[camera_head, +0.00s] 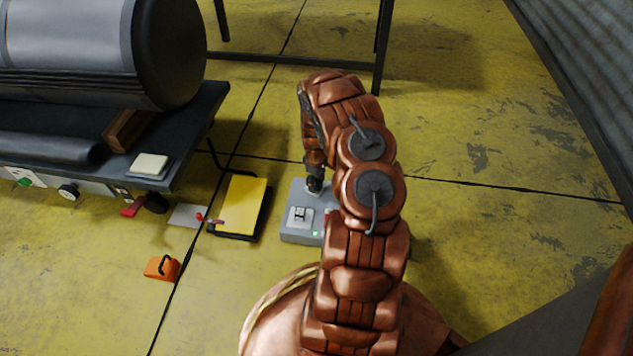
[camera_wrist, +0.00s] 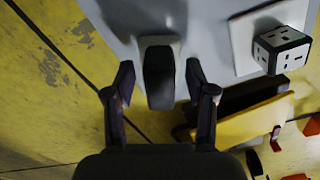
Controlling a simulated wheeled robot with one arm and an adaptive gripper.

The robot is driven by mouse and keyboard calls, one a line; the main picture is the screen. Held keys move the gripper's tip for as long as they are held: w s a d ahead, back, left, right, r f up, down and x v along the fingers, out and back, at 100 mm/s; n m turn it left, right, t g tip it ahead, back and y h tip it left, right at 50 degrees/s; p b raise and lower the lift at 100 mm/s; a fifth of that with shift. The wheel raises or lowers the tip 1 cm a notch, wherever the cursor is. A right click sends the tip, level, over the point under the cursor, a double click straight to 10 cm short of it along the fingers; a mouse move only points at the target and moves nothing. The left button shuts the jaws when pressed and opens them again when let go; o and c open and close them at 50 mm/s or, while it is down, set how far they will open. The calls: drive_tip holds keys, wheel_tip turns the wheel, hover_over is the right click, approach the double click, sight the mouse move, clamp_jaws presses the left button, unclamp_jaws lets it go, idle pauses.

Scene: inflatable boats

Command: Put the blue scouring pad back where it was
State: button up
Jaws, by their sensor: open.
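I see no clearly blue scouring pad in either view. My gripper (camera_head: 314,184) is low over a grey box (camera_head: 297,236) on the floor, partly hidden by my arm. In the wrist view my gripper (camera_wrist: 160,80) is open, with one finger on each side of a dark grey block-shaped thing (camera_wrist: 159,78). This thing stands at the grey box (camera_wrist: 208,40); I cannot tell what it is or whether the fingers touch it.
A white cube with sockets (camera_wrist: 281,50) sits on the grey box. A yellow-topped case (camera_head: 241,204) lies left of it, and an orange block (camera_head: 161,268) nearer. A dark bench (camera_head: 190,128) holds a large roll (camera_head: 90,45) and a pale pad (camera_head: 150,164).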

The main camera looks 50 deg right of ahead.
drive_tip(key=shift+r, duration=0.15)
wheel_tip(320, 180, up, 12)
drive_tip(key=p, duration=0.5)
drive_tip(key=s+a+r+m+g, duration=0.1)
drive_tip(key=s+a+r, duration=0.2)
drive_tip(key=a+r, duration=0.8)
drive_tip(key=s+a+r+m+g, duration=0.1)
drive_tip(key=s+a+r, duration=0.2)
drive_tip(key=a+r, duration=0.75)
drive_tip(key=s+a+r, duration=0.4)
drive_tip(key=s+a, duration=0.1)
drive_tip(key=s, duration=0.3)
drive_tip(key=s+a+r+g, duration=0.1)
drive_tip(key=s+a+r, duration=0.3)
drive_tip(key=s+a, duration=0.2)
drive_tip(key=s+a+r, duration=0.4)
drive_tip(key=s+a, duration=0.1)
drive_tip(key=s, duration=0.5)
drive_tip(key=shift+s+a+g, duration=0.15)
drive_tip(key=shift+a+g, duration=0.05)
drive_tip(key=shift+g, duration=0.1)
drive_tip(key=shift+r, duration=0.1)
